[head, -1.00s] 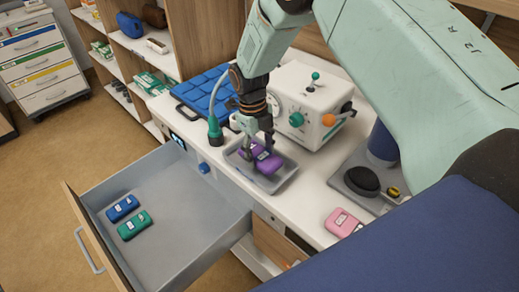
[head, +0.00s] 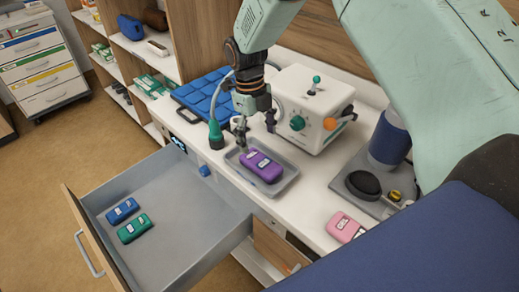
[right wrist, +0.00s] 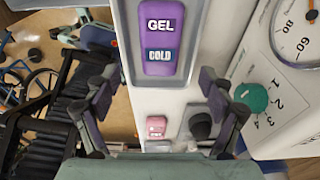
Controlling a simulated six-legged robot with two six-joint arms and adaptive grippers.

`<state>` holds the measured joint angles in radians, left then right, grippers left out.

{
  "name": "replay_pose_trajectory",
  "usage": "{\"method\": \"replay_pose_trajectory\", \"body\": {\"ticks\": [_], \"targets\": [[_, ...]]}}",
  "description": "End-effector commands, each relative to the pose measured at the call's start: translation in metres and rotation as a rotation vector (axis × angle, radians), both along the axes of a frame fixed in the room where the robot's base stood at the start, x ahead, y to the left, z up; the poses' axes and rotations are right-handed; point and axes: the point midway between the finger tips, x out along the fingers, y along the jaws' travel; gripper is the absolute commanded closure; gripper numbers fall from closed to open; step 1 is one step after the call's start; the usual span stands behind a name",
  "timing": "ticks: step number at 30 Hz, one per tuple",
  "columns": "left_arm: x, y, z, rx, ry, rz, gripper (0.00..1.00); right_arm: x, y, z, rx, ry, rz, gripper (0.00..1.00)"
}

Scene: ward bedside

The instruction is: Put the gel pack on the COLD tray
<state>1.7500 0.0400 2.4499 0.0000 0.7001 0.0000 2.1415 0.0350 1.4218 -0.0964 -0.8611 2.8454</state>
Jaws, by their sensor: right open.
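The purple gel pack (head: 261,166) lies in a small grey tray (head: 285,184) on the white counter. In the right wrist view the purple pack (right wrist: 161,40) reads GEL and COLD. My right gripper (head: 256,128) is open and empty, raised above the tray and apart from the pack. Its two fingers show spread in the right wrist view (right wrist: 160,105). I cannot read any label on the tray itself. My left gripper is not in view.
An open drawer (head: 176,228) holds a blue pack (head: 123,210) and a green pack (head: 134,228). A pink pack (head: 344,227) lies on the counter at the right. A white device with knobs (head: 308,108) stands behind the tray. A blue quilted pad (head: 203,90) lies left of it.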

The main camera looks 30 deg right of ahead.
Motion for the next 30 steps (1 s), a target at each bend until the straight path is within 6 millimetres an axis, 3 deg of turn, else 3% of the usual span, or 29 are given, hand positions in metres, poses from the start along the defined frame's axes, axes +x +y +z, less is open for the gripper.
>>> {"method": "replay_pose_trajectory", "body": {"ticks": [6, 12, 23, 30], "targets": [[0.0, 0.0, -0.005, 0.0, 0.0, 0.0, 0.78, 0.007, 0.002, 0.042, 0.0, -0.002, 0.0, 0.18], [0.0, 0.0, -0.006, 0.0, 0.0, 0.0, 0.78, 0.01, 0.004, 0.064, 0.0, -0.001, -0.001, 0.18], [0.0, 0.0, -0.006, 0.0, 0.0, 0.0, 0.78, 0.01, 0.004, 0.069, 0.0, 0.0, 0.0, 0.18], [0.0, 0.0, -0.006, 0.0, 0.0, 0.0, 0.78, 0.01, 0.004, 0.069, 0.0, 0.0, 0.0, 0.0]]}}
